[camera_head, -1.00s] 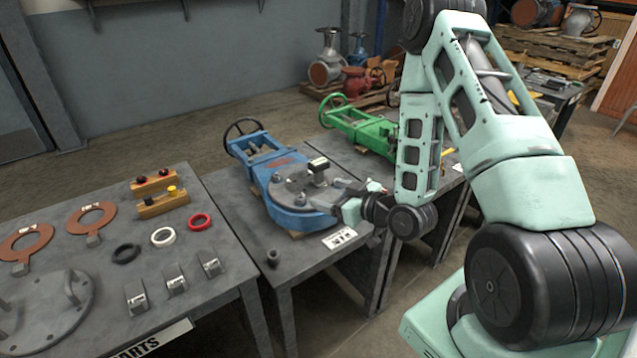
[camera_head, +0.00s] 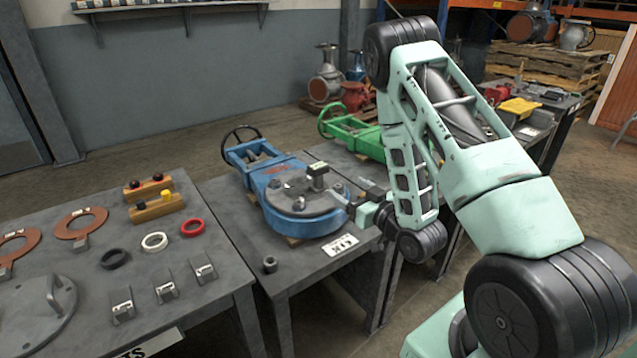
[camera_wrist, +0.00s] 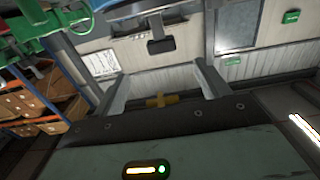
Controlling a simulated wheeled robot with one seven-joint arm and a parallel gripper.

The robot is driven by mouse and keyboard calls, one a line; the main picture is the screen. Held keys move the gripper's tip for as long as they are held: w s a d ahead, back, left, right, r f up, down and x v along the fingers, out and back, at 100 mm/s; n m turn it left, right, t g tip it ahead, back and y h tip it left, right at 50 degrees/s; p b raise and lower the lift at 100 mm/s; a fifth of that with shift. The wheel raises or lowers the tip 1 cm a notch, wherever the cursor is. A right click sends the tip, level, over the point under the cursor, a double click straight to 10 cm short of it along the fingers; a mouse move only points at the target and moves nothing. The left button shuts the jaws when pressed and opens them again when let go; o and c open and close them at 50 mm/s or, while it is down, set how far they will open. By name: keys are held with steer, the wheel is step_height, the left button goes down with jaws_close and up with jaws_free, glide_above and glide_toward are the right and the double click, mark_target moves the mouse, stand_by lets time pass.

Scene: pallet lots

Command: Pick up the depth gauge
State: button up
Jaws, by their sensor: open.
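I cannot make out a depth gauge for certain in either view. My gripper (camera_head: 350,204) is open and shows small at the front right of the blue valve (camera_head: 300,219) on the middle table. In the wrist view its two fingers (camera_wrist: 162,80) stand apart, with a small yellow cross-shaped thing (camera_wrist: 160,100) showing between them; I cannot tell what it is or how far off. No thing is visibly held. A dark block (camera_head: 317,179) stands on the round grey flange on the blue valve. My arm hides part of the tables on the right.
The left table (camera_head: 215,298) bears rings, small grey blocks and a grey plate. A small dark cylinder (camera_head: 269,265) stands on the middle table's front left. A green valve (camera_head: 352,130) lies behind. A far right table holds a yellow item (camera_head: 520,107) and tools.

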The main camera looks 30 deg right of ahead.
mark_target(322, 171)
steer(key=w+b, duration=0.1)
steer(key=b, duration=0.2)
steer(key=w+b, duration=0.1)
steer(key=b, duration=0.2)
steer(key=w+b, duration=0.1)
steer(key=b, duration=0.2)
steer(key=shift+f, duration=0.25)
steer(key=w, duration=0.4)
steer(key=shift+w+a+r, duration=0.15)
steer(key=shift+w+r, duration=0.15)
steer(key=shift+w, duration=0.1)
steer(key=shift+w+a+r, duration=0.1)
steer(key=shift+w, duration=1.2)
steer(key=shift+w+a, duration=0.1)
steer(key=shift+w, duration=1.2)
steer(key=c, duration=1.5)
step_height(322, 171, up, 10)
steer(key=shift+r+p, duration=0.1)
steer(key=shift+p, duration=0.95)
